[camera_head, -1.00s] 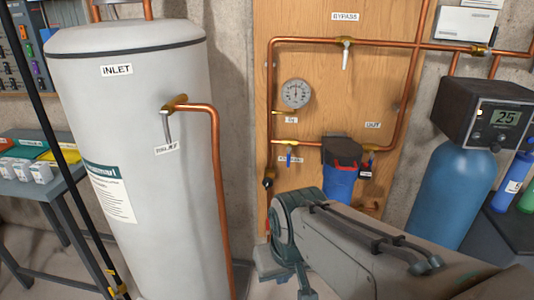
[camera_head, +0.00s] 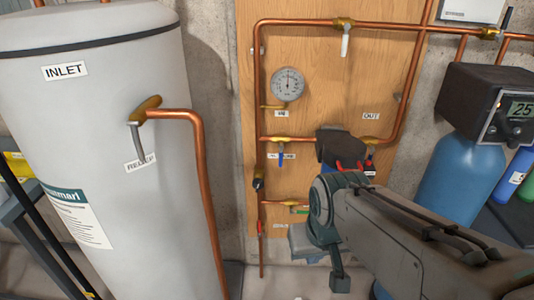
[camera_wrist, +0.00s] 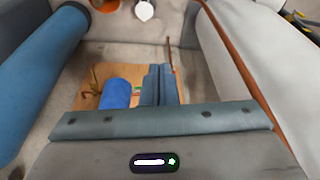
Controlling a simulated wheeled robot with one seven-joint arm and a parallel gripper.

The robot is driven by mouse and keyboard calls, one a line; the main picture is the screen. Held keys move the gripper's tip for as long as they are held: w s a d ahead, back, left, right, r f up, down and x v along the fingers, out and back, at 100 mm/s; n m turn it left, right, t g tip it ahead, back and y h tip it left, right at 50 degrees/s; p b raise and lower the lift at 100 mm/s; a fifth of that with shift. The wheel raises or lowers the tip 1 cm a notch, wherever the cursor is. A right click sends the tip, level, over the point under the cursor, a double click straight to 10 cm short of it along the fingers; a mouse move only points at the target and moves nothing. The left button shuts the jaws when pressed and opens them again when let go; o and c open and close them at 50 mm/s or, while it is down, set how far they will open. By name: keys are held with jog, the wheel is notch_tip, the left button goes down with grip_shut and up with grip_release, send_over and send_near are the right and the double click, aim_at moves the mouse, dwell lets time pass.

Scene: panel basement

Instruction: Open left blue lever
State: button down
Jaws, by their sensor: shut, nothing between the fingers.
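The left blue lever (camera_head: 281,157) hangs straight down from a brass valve on the horizontal copper pipe, below the gauge, on the wooden panel (camera_head: 325,70). In the head view my arm crosses the lower right, and I cannot make out my fingertips there. In the wrist view my gripper (camera_wrist: 159,86) is shut and empty, with its fingers together, pointing toward the panel. A blue filter housing (camera_wrist: 116,93) shows beside the fingers; I cannot tell whether they touch. I cannot pick out the lever in the wrist view.
A large white tank (camera_head: 105,130) with a copper relief pipe (camera_head: 200,180) stands left of the panel. A blue tank (camera_head: 468,185) with a dark control head (camera_head: 490,105) stands right. A gauge (camera_head: 288,84) and a white-handled bypass valve (camera_head: 345,40) are above.

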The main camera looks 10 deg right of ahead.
aim_at(281, 156)
jog(key=w+a+f+n+t+h+b, duration=0.1)
jog(key=w+f+n+t+b, duration=0.3)
jog(key=w, duration=0.8)
jog(key=w+a+f+n+t+h+b, duration=0.2)
jog(key=w+a+f+n+t+b, duration=0.1)
jog(key=w, duration=0.9)
jog(key=w+a+f+n+t+h+b, duration=0.1)
jog(key=w+f+n+t+b, duration=0.4)
jog(key=w, duration=0.8)
jog(key=n+t, duration=0.2)
jog(key=n, duration=0.1)
jog(key=shift+a+f+b, duration=0.3)
jog(key=shift+a+b, duration=0.1)
jog(key=shift+w, duration=0.15)
jog(key=w+d, duration=0.6)
jog(key=w, duration=0.3)
jog(key=shift+w+d+b, duration=0.25)
jog(key=shift+b, duration=0.05)
